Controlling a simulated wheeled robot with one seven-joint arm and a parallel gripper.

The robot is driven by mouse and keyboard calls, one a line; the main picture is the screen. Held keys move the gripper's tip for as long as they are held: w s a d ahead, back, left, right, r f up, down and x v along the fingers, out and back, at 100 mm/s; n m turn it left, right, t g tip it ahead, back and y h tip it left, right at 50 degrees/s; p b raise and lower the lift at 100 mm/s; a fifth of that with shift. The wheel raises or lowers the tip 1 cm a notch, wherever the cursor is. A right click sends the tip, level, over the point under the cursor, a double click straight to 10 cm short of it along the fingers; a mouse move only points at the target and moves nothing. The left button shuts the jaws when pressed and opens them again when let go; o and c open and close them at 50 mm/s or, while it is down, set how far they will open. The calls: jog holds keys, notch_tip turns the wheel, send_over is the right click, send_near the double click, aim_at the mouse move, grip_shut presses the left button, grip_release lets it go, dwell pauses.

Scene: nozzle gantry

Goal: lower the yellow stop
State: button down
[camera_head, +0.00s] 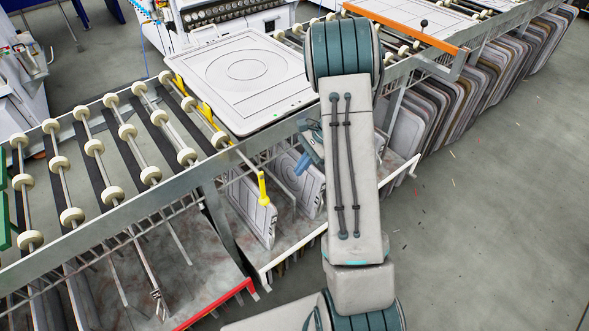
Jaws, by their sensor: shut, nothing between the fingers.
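The yellow stop (207,112) lies across the roller conveyor, along the left edge of a large pale tray (243,69). Its upright yellow tabs stand above the roller level. A thin rod runs from it over the front rail to a yellow handle (263,189), which hangs down outside the rail. My gripper (303,161) shows only in part, as blue-grey pieces left of my arm just below the rail. It is shut and empty, to the right of the handle and apart from it. My arm hides the rest of it.
The conveyor's front rail (130,222) runs diagonally across the view. White-framed panels (252,208) stand in a rack beneath it, close to the handle. An orange bar (405,30) crosses the conveyor at upper right. A red-edged shelf (215,305) lies below.

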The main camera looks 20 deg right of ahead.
jog(key=a+f+p, duration=0.1)
jog(key=a+f, duration=0.5)
jog(key=a, duration=0.2)
jog(key=shift+s+f+p, duration=0.3)
jog(key=shift+s+f, duration=0.1)
